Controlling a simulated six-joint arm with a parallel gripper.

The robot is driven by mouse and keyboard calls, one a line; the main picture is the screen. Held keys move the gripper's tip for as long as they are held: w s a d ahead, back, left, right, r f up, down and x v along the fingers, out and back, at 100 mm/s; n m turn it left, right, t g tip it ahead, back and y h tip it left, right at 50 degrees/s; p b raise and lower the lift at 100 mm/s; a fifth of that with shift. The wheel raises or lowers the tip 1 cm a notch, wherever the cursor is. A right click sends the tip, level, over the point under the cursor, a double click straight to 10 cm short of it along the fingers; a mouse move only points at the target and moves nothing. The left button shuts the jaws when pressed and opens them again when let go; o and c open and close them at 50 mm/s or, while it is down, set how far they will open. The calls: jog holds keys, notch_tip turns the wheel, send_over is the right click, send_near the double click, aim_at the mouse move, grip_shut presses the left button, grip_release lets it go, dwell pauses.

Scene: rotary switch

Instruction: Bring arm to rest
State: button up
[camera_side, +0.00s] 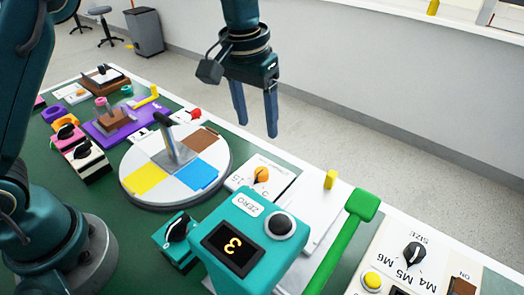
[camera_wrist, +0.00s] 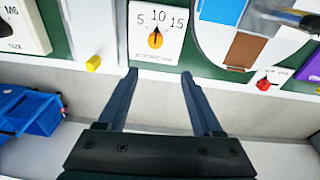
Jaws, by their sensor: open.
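My gripper (camera_side: 256,113) hangs in the air above the far edge of the table in the side view, fingers pointing down. Its two fingers are apart with nothing between them. In the wrist view my gripper (camera_wrist: 159,73) also shows open and empty. A white plate with an orange rotary knob (camera_side: 261,175) lies on the table below it, to the right of the round disc. In the wrist view that orange knob (camera_wrist: 155,41) sits under the marks 5, 10 and 15, apart from the fingertips, its dark pointer aimed near the 10.
A round disc with coloured patches and an upright handle (camera_side: 138,168) stands left of the knob. A teal box with a lit display (camera_side: 232,243), a green lever (camera_side: 345,225) and a small yellow block (camera_side: 330,179) are nearby. Blue bins (camera_wrist: 30,112) stand beyond the table.

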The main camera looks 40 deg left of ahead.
jog(key=s+a+r+t, duration=0.3)
jog(key=s+a+r, duration=0.3)
jog(key=s+r, duration=0.35)
jog(key=s+a+f+t, duration=0.1)
jog(key=s+f, duration=0.5)
jog(key=s, duration=0.3)
jog(key=shift+s+a, duration=0.15)
